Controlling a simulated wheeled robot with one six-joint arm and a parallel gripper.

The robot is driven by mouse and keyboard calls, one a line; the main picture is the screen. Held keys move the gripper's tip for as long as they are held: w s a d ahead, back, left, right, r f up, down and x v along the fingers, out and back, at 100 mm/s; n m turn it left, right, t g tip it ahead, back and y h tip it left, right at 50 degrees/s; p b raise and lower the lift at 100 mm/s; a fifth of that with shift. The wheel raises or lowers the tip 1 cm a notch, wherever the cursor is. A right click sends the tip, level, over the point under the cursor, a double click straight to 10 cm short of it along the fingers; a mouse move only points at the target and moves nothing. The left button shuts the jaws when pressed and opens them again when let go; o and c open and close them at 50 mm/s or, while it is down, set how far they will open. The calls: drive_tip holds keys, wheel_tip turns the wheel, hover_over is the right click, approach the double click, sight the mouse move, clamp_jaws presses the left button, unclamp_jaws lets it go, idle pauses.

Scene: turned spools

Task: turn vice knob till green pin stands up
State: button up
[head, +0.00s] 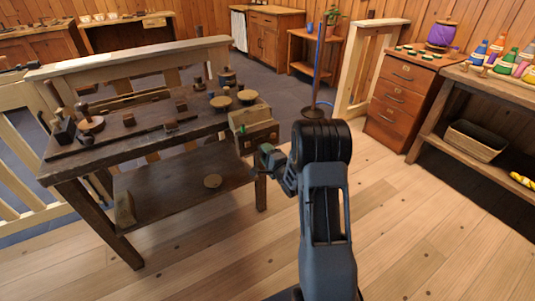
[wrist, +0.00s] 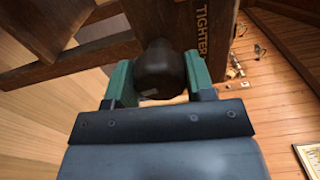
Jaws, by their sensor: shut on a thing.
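The wooden vice (head: 255,133) sits at the right end of the workbench, with a pale block on top and a darker front. A small green spot that looks like the pin (head: 242,129) shows on it; it is too small to tell whether it stands or leans. In the wrist view the dark rounded vice knob (wrist: 160,72) sits between the green fingers of my gripper (wrist: 158,82), which is shut on it. The gripper (head: 268,160) is at the vice's front in the head view, where the knob is hidden. Dark wood marked "TIGHTER" (wrist: 202,25) is beside the knob.
The workbench (head: 95,165) holds several small wooden pieces and turned spools. A drawer cabinet (head: 400,95) and a shelf with coloured bottles (head: 500,60) stand to the right. Wooden floor (head: 210,245) is clear in front of the bench.

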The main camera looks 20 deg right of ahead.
drive_tip(key=shift+s+f, duration=0.1)
drive_tip(key=shift+f, duration=0.15)
drive_tip(key=o, duration=0.7)
drive_tip(key=shift+d+r, duration=0.1)
drive_tip(key=shift+o, duration=1.1)
drive_tip(key=shift+r, duration=0.1)
drive_tip(key=shift+s, duration=0.1)
drive_tip(key=s+d+p, duration=0.1)
drive_tip(key=s+p, duration=0.1)
drive_tip(key=s, duration=1.1)
drive_tip(key=shift+s+d, duration=0.2)
drive_tip(key=shift+s, duration=0.05)
